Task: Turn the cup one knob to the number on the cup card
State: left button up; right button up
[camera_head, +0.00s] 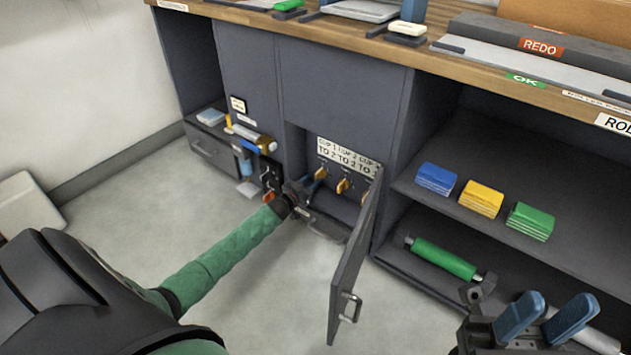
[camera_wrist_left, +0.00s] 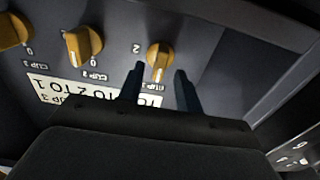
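The cup one knob (camera_wrist_left: 158,54) is orange-yellow, the rightmost of three in the left wrist view. Its pale mark points down in that picture, and a "2" is printed to its left. My left gripper (camera_wrist_left: 160,86) is open, one dark blue finger on each side of the knob's near end; contact cannot be told. The white cup card (camera_head: 348,158) above the knobs reads "TO 2" under cup 1. My right gripper (camera_head: 545,322) is open and empty at lower right.
The cup two knob (camera_wrist_left: 83,45) and cup three knob (camera_wrist_left: 14,31) sit in the same row. The open cabinet door (camera_head: 355,265) stands out just right of my left gripper. A green roller (camera_head: 444,259) lies on the low right shelf.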

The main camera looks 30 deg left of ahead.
aim_at(319, 175)
pick_arm(q)
jog(key=shift+w+d+b, duration=0.1)
jog(key=shift+w+b, duration=0.2)
jog(key=shift+w, duration=0.95)
grip_shut()
